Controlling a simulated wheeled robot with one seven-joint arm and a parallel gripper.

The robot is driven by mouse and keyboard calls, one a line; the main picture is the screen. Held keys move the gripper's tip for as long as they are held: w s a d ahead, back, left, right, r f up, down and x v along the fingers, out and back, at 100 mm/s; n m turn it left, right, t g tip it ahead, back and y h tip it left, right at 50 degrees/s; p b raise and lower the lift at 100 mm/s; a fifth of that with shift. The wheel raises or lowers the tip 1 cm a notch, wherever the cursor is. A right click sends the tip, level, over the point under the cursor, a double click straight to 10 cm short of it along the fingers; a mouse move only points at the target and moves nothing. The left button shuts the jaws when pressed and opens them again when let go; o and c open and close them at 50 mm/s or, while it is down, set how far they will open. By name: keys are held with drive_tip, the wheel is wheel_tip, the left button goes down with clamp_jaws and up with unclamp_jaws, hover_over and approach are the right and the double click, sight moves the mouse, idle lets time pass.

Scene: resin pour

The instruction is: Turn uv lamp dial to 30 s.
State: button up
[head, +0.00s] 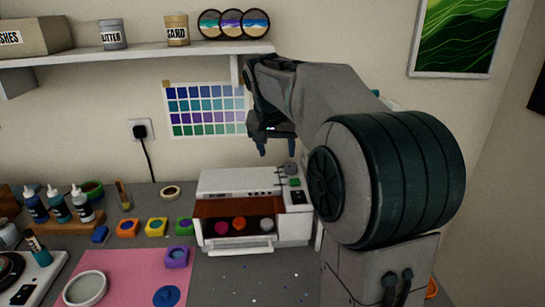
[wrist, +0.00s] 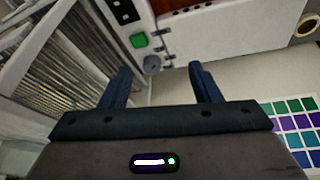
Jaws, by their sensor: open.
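The UV lamp (head: 235,181) is a white box on the grey worktop, with a reddish-brown window and an open front tray holding several coloured round pieces. Its grey dial (head: 290,168) is on top at the right end, behind a green button (head: 294,182). In the wrist view the dial (wrist: 152,64) lies between the fingers in the picture, beside the green button (wrist: 139,40). My gripper (head: 277,147) is open and empty, pointing down above the rear right of the lamp, apart from the dial. The dial's setting is too small to read.
A shelf (head: 140,53) with jars and round coasters is on the wall above left. A colour chart (head: 206,110) hangs behind the lamp. Bottles (head: 58,204), small coloured moulds and a pink mat (head: 125,270) fill the left worktop. The worktop before the lamp is mostly clear.

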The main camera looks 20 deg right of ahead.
sight(292, 165)
drive_tip(key=w+d+r+m, duration=0.2)
drive_tip(key=w+d, duration=0.2)
drive_tip(key=d, duration=0.1)
drive_tip(key=x, duration=0.6)
drive_tip(key=p+x, duration=0.1)
drive_tip(key=x, duration=0.6)
drive_tip(key=shift+w+d+f, duration=0.15)
drive_tip(key=shift+w+f, duration=0.05)
drive_tip(key=shift+w, duration=0.1)
drive_tip(key=c, duration=1)
